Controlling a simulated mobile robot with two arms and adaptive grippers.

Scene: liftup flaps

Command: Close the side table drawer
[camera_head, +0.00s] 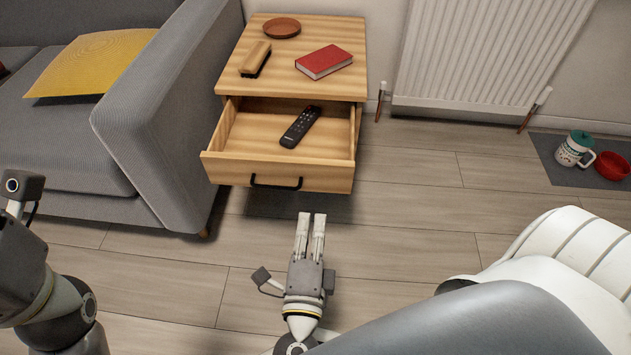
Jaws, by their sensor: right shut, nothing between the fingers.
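The wooden side table (343,87) stands beside the sofa. Its drawer (215,166) is pulled well out toward me, with a black bar handle (276,183) on its front. A black remote (300,127) lies inside the drawer. My right gripper (311,217) is shut and empty. It points at the drawer front and appears in front of and below the handle, apart from it. My left arm shows at the lower left, but its fingers are out of the picture.
A red book (323,62), a brush (255,59) and a round brown dish (281,27) rest on the tabletop. The grey sofa (150,130) is close on the left. A radiator (480,60) is behind. A mug (573,150) and red bowl (611,165) sit at right. Floor before the drawer is clear.

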